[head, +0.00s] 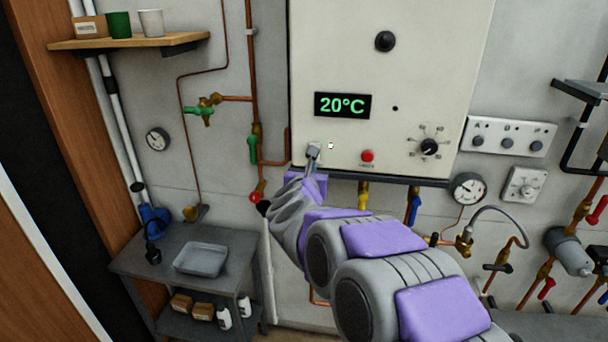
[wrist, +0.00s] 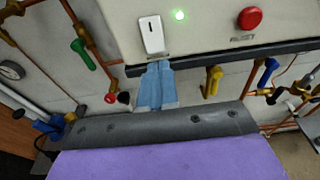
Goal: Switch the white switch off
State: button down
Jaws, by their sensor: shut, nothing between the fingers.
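The white switch (wrist: 152,35) is a small upright rocker on the lower front of the boiler panel (head: 440,70), seen in the wrist view. A green light (wrist: 180,15) glows just right of it. In the head view my gripper (head: 313,151) is at the panel's lower left and mostly hides the switch. In the wrist view my gripper (wrist: 156,64) is shut and empty, its tips just below the switch's lower end. I cannot tell whether they touch it or the panel.
A red reset button (head: 367,156) and a black knob (head: 429,147) sit to the right on the panel. A green display (head: 343,105) above reads 20°C. Pipes with yellow (head: 363,195) and blue (head: 414,207) valve handles hang below.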

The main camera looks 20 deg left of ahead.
jog(key=b+x, duration=0.3)
jog(key=x, duration=0.4)
jog(key=shift+a+f+t+y, duration=0.3)
jog(key=shift+a+f, duration=0.1)
dwell(0.4)
jog(key=shift+b, duration=0.6)
jog(key=t+b, duration=0.2)
jog(key=b, duration=0.6)
jog(key=shift+w+d+r, duration=0.1)
jog(key=shift+w+d, duration=0.05)
jog(key=shift+w+d+r+b, duration=0.1)
jog(key=shift+r+b, duration=0.05)
jog(key=shift+b, duration=1)
